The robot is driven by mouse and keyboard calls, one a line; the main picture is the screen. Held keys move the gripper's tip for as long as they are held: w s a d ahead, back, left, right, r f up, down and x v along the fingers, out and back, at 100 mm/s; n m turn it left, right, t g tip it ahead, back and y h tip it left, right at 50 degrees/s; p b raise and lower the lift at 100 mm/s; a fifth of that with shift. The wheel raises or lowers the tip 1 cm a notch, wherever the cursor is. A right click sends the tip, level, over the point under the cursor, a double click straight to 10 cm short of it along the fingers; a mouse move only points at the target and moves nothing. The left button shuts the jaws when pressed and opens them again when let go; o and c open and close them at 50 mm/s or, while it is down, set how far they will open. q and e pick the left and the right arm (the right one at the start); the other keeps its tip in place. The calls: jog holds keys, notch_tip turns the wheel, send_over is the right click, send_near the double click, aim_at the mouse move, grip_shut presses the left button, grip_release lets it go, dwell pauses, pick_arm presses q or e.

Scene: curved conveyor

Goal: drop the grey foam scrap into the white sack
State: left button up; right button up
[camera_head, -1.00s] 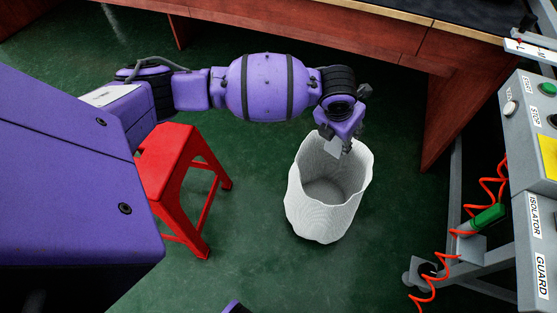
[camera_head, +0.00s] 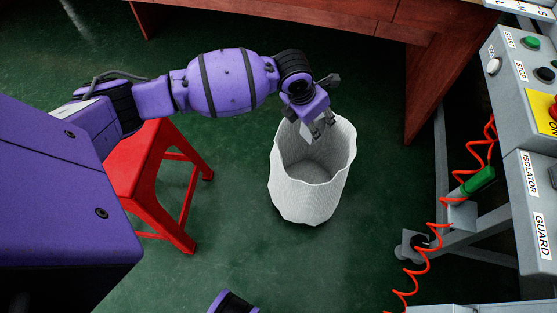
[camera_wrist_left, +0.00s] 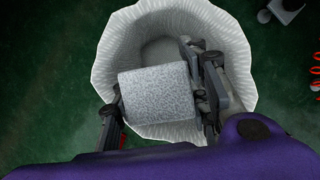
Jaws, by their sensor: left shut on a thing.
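The white sack (camera_head: 308,198) stands upright and open-topped on the green floor. Its ribbed wall and rim also show in the left wrist view (camera_wrist_left: 112,52). My left gripper (camera_head: 322,126) is at the far side of the sack's mouth. In the left wrist view, the grey foam scrap (camera_wrist_left: 158,96), a speckled block, sits between the two fingers of my left gripper, which is shut on it. The scrap appears over the sack's opening there and hides part of the inside. In the head view, the gripper mostly hides the scrap. My right gripper is not seen.
A red stool (camera_head: 150,170) stands left of the sack. A reddish wooden bench (camera_head: 340,22) runs behind. A grey control box (camera_head: 520,110) on a metal frame, with a coiled red cable (camera_head: 428,240), is at the right.

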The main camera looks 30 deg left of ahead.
pick_arm(q)
jog(key=shift+f, duration=0.2)
jog(key=shift+r, duration=0.1)
jog(key=o, duration=0.8)
jog(key=shift+o, duration=0.2)
jog(key=v, duration=1.2)
